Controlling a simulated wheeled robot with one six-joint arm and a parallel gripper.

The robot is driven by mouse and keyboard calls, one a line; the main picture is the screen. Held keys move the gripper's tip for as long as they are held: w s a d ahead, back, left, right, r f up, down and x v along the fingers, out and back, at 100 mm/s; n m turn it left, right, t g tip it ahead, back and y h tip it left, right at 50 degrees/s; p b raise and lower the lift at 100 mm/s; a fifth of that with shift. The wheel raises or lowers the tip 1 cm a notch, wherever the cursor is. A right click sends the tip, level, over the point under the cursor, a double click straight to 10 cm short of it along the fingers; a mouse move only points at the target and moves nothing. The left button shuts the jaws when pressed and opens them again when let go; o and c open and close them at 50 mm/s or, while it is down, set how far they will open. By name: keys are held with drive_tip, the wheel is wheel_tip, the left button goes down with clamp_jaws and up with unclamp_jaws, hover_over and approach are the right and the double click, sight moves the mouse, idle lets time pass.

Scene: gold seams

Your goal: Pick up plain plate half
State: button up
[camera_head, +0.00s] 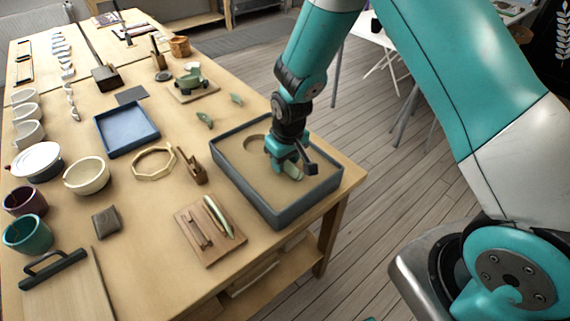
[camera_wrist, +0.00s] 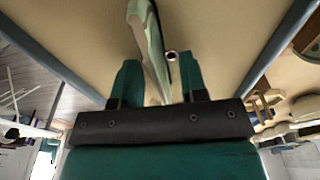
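My gripper (camera_head: 287,167) reaches down into a grey-walled tray (camera_head: 327,195) with a flat sand-coloured filling, at the table's right edge. In the wrist view, its two teal fingers (camera_wrist: 158,82) stand apart.
A round hollow (camera_head: 254,142) marks the filling left of my gripper. A wooden board (camera_head: 208,230) with a pale green piece and a small wooden holder (camera_head: 192,166) stand left of the tray. Green shards (camera_head: 205,119) lie behind. A blue tray (camera_head: 127,130) stands farther left.

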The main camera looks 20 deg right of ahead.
drive_tip(key=shift+f, duration=0.25)
drive_tip(key=shift+c, duration=0.4)
clamp_jaws()
drive_tip(key=shift+r, duration=0.1)
